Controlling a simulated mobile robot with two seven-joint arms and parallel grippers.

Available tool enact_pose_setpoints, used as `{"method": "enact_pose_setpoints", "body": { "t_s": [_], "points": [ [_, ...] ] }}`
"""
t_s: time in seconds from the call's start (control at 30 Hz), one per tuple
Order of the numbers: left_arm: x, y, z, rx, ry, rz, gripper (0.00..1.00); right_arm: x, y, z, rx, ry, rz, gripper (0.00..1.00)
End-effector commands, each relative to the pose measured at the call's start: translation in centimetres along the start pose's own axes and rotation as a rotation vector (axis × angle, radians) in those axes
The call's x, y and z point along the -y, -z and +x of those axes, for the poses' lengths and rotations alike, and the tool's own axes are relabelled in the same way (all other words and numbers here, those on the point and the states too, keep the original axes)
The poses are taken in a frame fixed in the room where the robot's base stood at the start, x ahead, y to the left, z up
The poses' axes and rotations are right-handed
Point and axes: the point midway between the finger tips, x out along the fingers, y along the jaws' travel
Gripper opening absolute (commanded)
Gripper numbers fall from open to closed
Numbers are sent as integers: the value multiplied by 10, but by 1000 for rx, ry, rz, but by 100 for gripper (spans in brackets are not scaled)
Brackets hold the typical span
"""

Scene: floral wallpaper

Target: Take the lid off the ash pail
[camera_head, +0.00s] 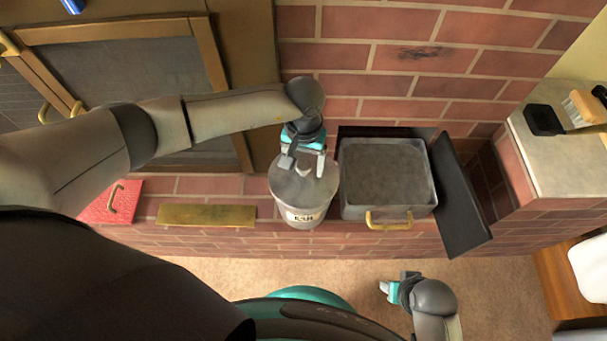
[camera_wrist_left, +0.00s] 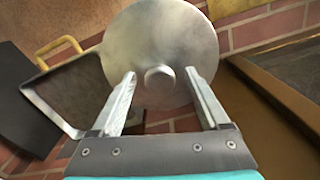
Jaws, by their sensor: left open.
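My left gripper (camera_head: 303,164) is open above the lid. In the left wrist view my left gripper's fingers (camera_wrist_left: 160,75) stand on either side of the knob, with gaps to both sides. My right gripper (camera_head: 384,287) is low over the floor, away from the pail; its finger gap is unclear.
A metal ash drawer (camera_head: 388,213) with a brass handle sits just right of the pail, beside an open black door (camera_head: 463,203). A brass plate (camera_head: 206,215) and a red item (camera_head: 111,202) are left. Brushes lie on the right counter (camera_head: 557,165).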

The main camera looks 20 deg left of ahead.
Motion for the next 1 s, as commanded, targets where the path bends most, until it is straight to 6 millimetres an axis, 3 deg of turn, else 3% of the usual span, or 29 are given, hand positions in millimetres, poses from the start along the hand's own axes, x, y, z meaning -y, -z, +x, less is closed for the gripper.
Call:
{"method": "enact_pose_setpoints", "body": {
  "t_s": [0.3, 1.0],
  "points": [
    [0, 0, 2, 0, 0, 0, 76, 0, 1, -2, -2, -1, 0, 50],
    [0, 0, 2, 0, 0, 0, 0, 0, 1, -1, -2, 0, 0, 50]
  ]
}}
